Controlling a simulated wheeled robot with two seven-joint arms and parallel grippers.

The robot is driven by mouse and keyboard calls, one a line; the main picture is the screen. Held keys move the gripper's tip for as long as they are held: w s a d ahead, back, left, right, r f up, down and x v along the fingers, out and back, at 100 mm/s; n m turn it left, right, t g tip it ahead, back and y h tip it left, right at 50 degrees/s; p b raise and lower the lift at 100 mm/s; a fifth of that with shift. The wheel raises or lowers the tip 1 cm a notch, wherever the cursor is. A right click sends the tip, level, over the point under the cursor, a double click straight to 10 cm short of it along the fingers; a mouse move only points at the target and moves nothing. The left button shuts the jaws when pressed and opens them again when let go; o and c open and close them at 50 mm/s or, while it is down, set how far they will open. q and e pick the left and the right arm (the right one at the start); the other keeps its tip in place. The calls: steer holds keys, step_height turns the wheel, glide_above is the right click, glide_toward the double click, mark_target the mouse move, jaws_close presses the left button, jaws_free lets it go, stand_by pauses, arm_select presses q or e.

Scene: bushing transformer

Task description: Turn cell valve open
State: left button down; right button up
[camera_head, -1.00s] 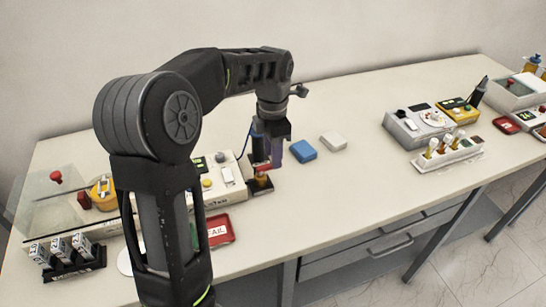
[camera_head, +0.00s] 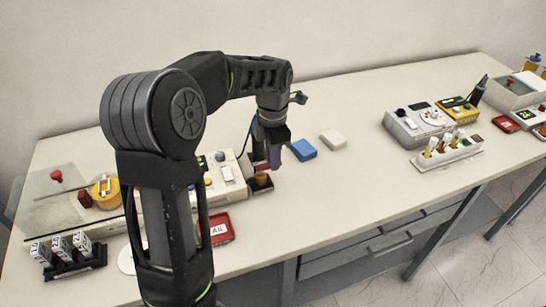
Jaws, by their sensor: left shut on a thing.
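My left gripper (camera_head: 266,160) points down at the right end of the white instrument box (camera_head: 228,172), above a small dark base (camera_head: 262,187) with a brass-coloured body (camera_head: 261,179). It is shut on the valve's red handle, which is mostly hidden between the fingers. The brass body shows just below the fingertips. My left arm covers part of the white box. My right gripper is not in view.
A blue block (camera_head: 303,149) and a white block (camera_head: 333,139) lie just right of the gripper. A red tray (camera_head: 217,230) lies in front. A black rack (camera_head: 75,262) stands at front left. A grey device (camera_head: 418,125) stands at right. The table's middle is clear.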

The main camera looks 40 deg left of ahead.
arm_select(q)
steer(key=shift+m, duration=0.3)
stand_by(0.4)
steer(key=m, duration=0.2)
steer(key=s+d+m, duration=0.1)
steer(key=m, duration=0.2)
steer(key=s+m, duration=0.1)
steer(key=m, duration=0.1)
steer(key=shift+s+d+m+b, duration=0.1)
steer(key=shift+d+m+b, duration=0.1)
steer(key=shift+m+b, duration=0.2)
steer(key=m, duration=0.1)
steer(key=s+m, duration=0.1)
steer(key=m, duration=0.3)
steer(key=shift+s+b, duration=0.3)
steer(key=shift+s, duration=0.05)
steer(key=shift+s+a+m, duration=0.15)
steer(key=shift+s+m, duration=0.15)
steer(key=shift+m, duration=0.85)
steer(key=shift+s+a+m, duration=0.15)
steer(key=shift+s+m, duration=0.1)
steer(key=shift+m, duration=0.9)
steer(key=c, duration=1.4)
jaws_free()
steer(key=shift+r, duration=0.1)
